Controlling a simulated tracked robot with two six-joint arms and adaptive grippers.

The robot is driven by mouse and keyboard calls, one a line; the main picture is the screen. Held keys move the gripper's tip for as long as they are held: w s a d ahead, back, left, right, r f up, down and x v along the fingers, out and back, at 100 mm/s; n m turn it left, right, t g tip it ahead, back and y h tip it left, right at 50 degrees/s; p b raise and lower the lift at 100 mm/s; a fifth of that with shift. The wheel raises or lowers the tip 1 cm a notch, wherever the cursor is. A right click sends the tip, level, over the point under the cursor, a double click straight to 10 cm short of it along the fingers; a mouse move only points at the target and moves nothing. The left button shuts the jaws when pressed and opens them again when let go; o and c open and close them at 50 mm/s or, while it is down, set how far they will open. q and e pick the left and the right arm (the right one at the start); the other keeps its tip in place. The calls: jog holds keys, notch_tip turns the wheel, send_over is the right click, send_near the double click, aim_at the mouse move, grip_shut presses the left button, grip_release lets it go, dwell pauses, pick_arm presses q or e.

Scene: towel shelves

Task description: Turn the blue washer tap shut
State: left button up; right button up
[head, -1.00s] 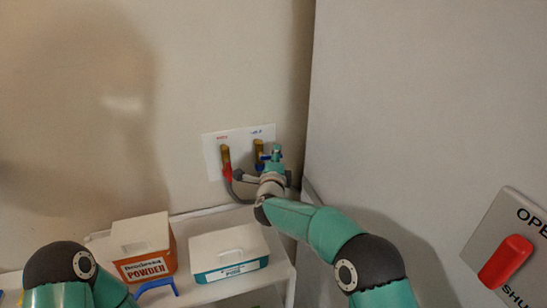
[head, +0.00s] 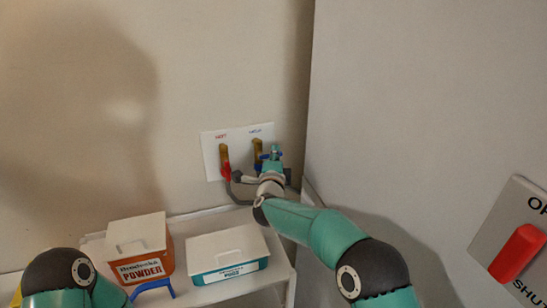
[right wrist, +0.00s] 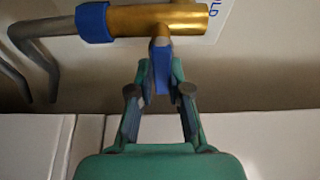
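The blue washer tap is a brass valve with a blue lever on the white wall plate (head: 211,160). Its brass body shows in the head view (head: 257,146) and in the right wrist view (right wrist: 150,19). The blue lever (right wrist: 161,72) stands out from the brass body towards my right wrist camera. My right gripper (head: 273,153) is at this tap, partly covering it in the head view. In the right wrist view its two fingers (right wrist: 161,78) lie on either side of the lever and appear closed on it. My left gripper is out of view.
A second brass tap with a red lever (head: 226,170) is just left, with grey hoses below. An orange powder box (head: 145,269) and a teal-and-white box (head: 230,272) stand on a white shelf. A grey panel with a red switch handle (head: 517,252) is at right.

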jog(key=o, duration=0.3)
jog(key=shift+s, duration=0.15)
jog(key=s, duration=0.7)
jog(key=s+a, duration=0.1)
jog(key=s, duration=0.3)
jog(key=shift+s+f, duration=0.1)
jog(key=shift+s, duration=0.25)
jog(key=shift+f, duration=0.1)
